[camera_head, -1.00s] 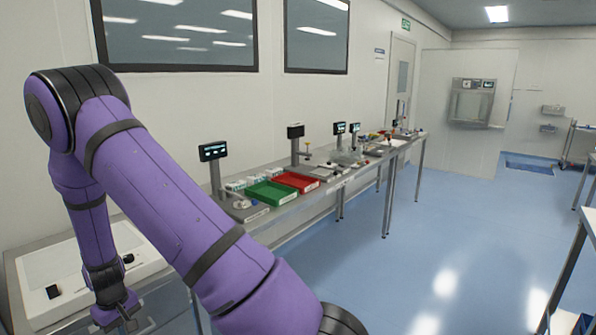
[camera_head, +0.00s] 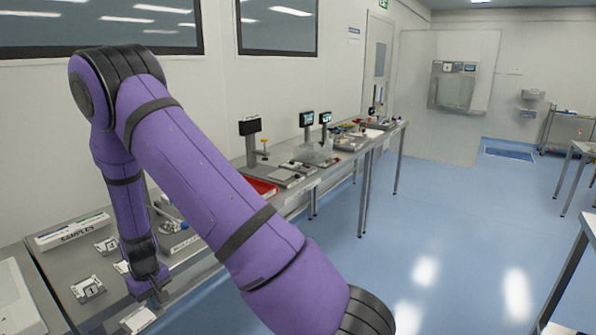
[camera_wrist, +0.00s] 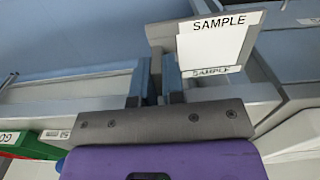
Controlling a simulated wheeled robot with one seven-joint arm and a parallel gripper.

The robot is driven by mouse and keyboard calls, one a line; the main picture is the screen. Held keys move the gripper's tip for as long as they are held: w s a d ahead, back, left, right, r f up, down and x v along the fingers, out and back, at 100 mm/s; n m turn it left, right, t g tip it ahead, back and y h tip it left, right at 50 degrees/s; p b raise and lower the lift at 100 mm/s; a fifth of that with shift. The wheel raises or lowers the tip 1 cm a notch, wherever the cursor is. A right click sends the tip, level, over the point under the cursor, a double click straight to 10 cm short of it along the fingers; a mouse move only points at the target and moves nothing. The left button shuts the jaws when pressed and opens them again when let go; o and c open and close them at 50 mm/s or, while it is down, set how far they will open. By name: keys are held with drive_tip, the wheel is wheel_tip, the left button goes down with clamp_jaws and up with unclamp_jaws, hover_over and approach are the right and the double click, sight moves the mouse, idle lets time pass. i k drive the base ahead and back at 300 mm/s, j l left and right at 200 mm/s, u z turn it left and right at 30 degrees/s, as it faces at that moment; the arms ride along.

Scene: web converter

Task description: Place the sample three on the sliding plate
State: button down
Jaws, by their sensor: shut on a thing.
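My gripper (camera_head: 152,290) hangs over the front of the steel bench. In the wrist view its two fingers (camera_wrist: 156,80) are close together on a grey plate-like sample (camera_wrist: 160,32). A white card (camera_wrist: 215,48) marked SAMPLE is on it; I cannot read a number. In the head view the held piece (camera_head: 137,319) shows as a pale patch under the fingers. Two more samples, grey with white numbered cards, lie on the bench: one at the front left (camera_head: 88,290), one behind it (camera_head: 107,245). I cannot clearly make out the sliding plate.
A white SAMPLES sign (camera_head: 75,231) stands at the back of the bench. A labelled grey device (camera_head: 178,243) is partly behind my arm. A red tray (camera_head: 262,187) and several instruments line the bench to the right. The blue floor (camera_head: 440,240) to the right is clear.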

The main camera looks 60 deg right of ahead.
sight(278, 176)
drive_tip(key=l+z, duration=0.1)
drive_tip(key=l, duration=1.8)
drive_tip(key=i, duration=0.05)
